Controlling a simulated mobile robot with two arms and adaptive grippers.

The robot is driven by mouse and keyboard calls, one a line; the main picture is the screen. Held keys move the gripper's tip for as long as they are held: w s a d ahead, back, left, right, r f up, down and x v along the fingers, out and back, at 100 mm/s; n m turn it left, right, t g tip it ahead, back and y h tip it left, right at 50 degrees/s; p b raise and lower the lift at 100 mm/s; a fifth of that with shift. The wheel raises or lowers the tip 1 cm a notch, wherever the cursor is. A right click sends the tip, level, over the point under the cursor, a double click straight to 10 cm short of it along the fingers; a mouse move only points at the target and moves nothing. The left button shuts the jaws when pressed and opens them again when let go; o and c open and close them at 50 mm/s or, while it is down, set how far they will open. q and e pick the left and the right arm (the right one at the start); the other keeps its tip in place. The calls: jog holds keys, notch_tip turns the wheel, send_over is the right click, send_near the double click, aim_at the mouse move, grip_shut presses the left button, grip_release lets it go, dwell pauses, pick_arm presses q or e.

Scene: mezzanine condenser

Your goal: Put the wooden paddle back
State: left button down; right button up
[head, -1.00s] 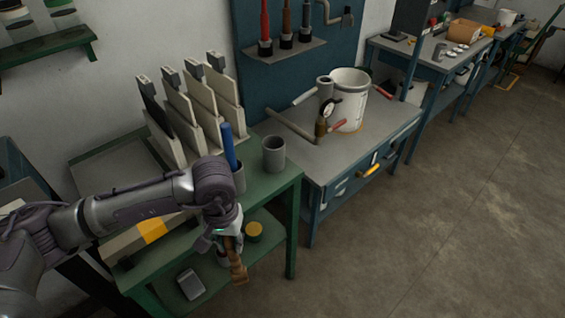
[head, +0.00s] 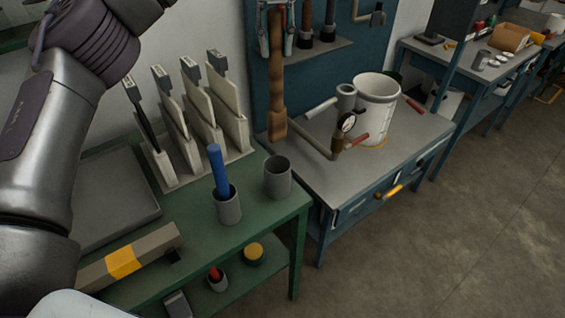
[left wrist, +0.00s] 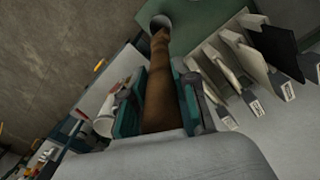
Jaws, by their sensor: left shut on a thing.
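The brown wooden paddle (head: 277,80) hangs upright in the head view, gripped near its top by my left gripper (head: 277,22), which is partly cut off by the upper edge. In the left wrist view, the paddle (left wrist: 158,85) runs between the green-padded fingers of my left gripper (left wrist: 158,98). Its far end appears in line with the mouth of a grey cup (left wrist: 160,21). In the head view, an empty grey cup (head: 278,180) stands on the green table, below the paddle's lower end and apart from it. My right gripper is not seen.
A second grey cup (head: 229,208) holds a blue rod (head: 217,168). Several pale panels stand in a rack (head: 205,168) behind. A grey bar with a yellow band (head: 124,262) lies at the table's front left.

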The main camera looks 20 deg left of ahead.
pick_arm(q)
notch_tip(320, 180, down, 3)
send_over(276, 110)
notch_tip(276, 110, down, 5)
jog(key=shift+w+a+r, duration=0.1)
jog(key=shift+r, duration=0.05)
notch_tip(276, 110, down, 4)
jog(key=shift+w+r+p, duration=0.1)
jog(key=shift+r+p, duration=0.05)
jog(key=shift+p, duration=0.25)
jog(key=shift+f, duration=1)
notch_tip(276, 110, down, 4)
jog(key=shift+r+p, duration=0.25)
jog(key=shift+p, duration=0.3)
jog(key=shift+f, duration=0.25)
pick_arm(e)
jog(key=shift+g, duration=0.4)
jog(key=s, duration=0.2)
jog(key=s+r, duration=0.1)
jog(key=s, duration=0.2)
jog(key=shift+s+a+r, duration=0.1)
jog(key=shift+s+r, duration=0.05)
